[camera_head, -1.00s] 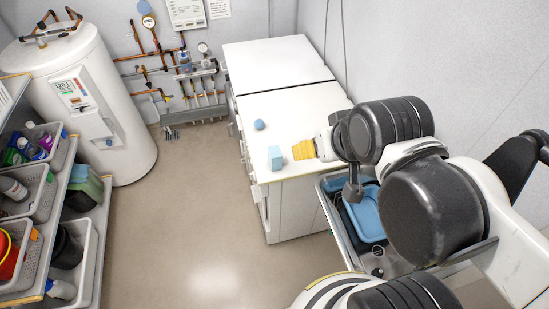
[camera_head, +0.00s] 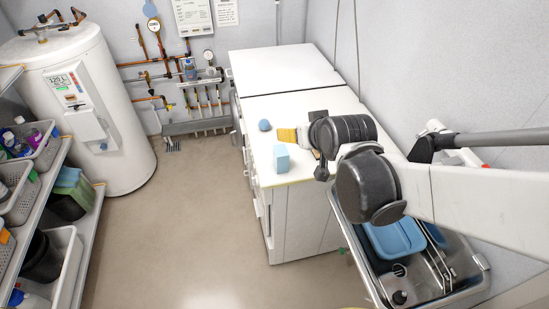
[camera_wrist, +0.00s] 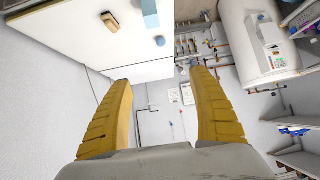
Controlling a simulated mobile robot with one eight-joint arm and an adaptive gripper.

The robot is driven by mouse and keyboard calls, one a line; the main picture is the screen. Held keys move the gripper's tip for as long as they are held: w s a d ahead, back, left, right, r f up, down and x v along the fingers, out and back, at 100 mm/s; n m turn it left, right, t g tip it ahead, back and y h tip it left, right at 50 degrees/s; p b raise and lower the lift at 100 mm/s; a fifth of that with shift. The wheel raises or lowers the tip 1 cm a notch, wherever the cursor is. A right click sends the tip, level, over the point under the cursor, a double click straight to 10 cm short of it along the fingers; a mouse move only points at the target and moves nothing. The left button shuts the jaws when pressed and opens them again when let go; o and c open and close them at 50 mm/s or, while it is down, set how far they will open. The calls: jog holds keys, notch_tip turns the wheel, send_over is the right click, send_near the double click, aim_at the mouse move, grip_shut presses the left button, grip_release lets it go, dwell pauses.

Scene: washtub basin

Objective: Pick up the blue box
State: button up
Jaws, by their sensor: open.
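The blue box (camera_head: 281,158) is a small light-blue block standing upright near the front left edge of the white worktop (camera_head: 310,102). It also shows at the top of the wrist view (camera_wrist: 150,13), beyond my fingertips. The box is apart from the fingers there.
A blue ball (camera_head: 264,125) lies behind the box. A brown block (camera_wrist: 110,22) lies on the worktop to the box's left in the wrist view. A sink with a blue tub (camera_head: 395,238) is at right. Shelves with baskets stand at left; the middle floor is clear.

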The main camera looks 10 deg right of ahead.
jog(key=w+f+t+b, duration=0.1)
jog(key=w+f+b, duration=0.25)
jog(key=f, duration=0.35)
jog(key=w+f+t+b, duration=0.1)
jog(key=w+f+b, duration=0.2)
jog(key=f+b, duration=0.3)
jog(key=t+b, duration=0.2)
jog(key=b, duration=0.6)
send_near(281, 157)
notch_tip(281, 157, down, 3)
jog(key=w+d, duration=0.1)
jog(key=w, duration=0.2)
jog(key=b+x, duration=0.1)
jog(key=x, duration=0.2)
jog(key=b+x, duration=0.1)
jog(key=x, duration=0.3)
jog(key=b+x, duration=0.1)
jog(key=x, duration=0.2)
jog(key=shift+w+a+f, duration=0.1)
jog(key=shift+w+f, duration=0.1)
jog(key=shift+f, duration=0.2)
jog(key=shift+c, duration=0.6)
jog(key=c, duration=1.3)
